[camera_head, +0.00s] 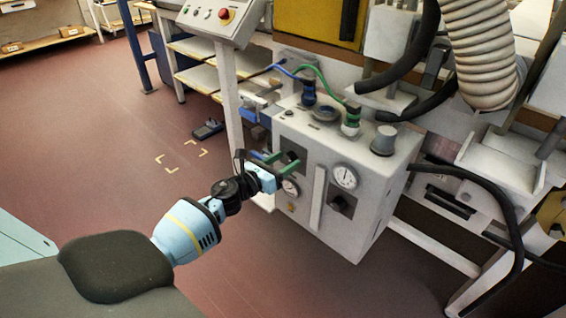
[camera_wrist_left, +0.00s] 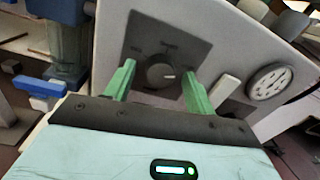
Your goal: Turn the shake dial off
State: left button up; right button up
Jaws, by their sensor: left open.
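A round dark dial knob (camera_wrist_left: 160,72) with a pale pointer line sits on a dark square plate on the white cabinet's front. The plate carries small labels too blurred to read, so I cannot confirm it is the shake dial. In the head view the dial plate (camera_head: 294,153) is partly hidden by my fingers. My left gripper (camera_head: 277,161) is open at the cabinet's left front. In the left wrist view its green fingers (camera_wrist_left: 160,88) stand on either side of the knob's lower part. I cannot tell whether they touch it. My right gripper is not in view.
The white cabinet (camera_head: 375,225) also carries gauges (camera_head: 345,177), a pale vertical bar (camera_head: 317,198) and another dark knob (camera_head: 341,204). Hoses and fittings stand on top, and a black hose (camera_head: 500,200) loops at right. The red floor at left is mostly clear.

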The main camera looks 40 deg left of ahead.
pick_arm(q)
jog(key=c, duration=1)
